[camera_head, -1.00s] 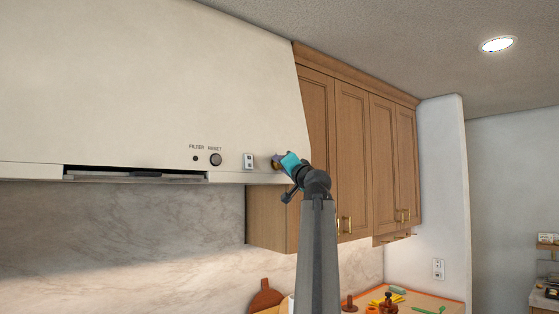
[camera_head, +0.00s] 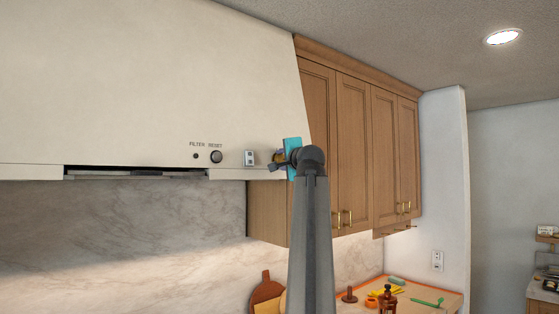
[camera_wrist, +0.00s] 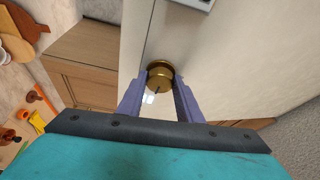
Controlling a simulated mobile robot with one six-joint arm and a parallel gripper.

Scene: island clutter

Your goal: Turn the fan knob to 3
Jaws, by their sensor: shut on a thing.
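The fan knob (camera_wrist: 160,76) is a round brass knob on the front of the cream range hood (camera_head: 150,80), near its lower right corner. In the wrist view it sits between the two fingers of my gripper (camera_wrist: 160,92), which is shut on it. A dark mark shows on the knob's face; no numbers can be read. In the head view my gripper (camera_head: 277,160) reaches the hood from the right, and its fingers and teal body mostly hide the knob.
Left of the knob are a small switch (camera_head: 250,158), a round reset button (camera_head: 216,157) and a small filter light (camera_head: 196,156). Wooden cabinets (camera_head: 353,140) stand close on the right. Below, a counter (camera_head: 420,291) holds several small items.

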